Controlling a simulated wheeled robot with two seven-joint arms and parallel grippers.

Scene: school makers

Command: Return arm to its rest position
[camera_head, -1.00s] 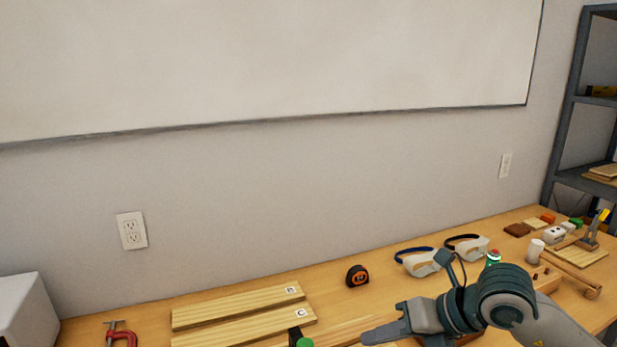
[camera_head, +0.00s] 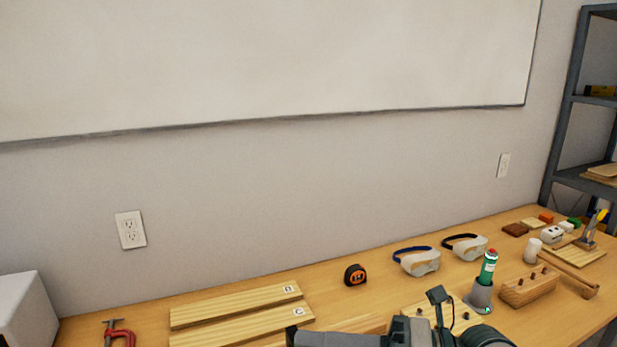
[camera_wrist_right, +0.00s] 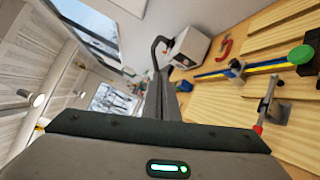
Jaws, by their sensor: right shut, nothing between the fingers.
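My right arm comes in at the bottom right of the head view. Its gripper (camera_head: 325,340) is low at the front of the workbench (camera_head: 380,300), pointing left, in front of the wooden boards. The right wrist view shows its fingers (camera_wrist_right: 167,95) together with nothing between them. The fingers appear clear of the boards, and the bench lies to the right in that view. My left gripper is not in view.
Boards (camera_head: 235,303), a tape measure (camera_head: 355,275), goggles (camera_head: 417,261), a green bottle in a holder (camera_head: 487,268), a drilled wood block (camera_head: 528,287) and a red clamp (camera_head: 120,335) are on the bench. A shelf (camera_head: 575,110) stands at right.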

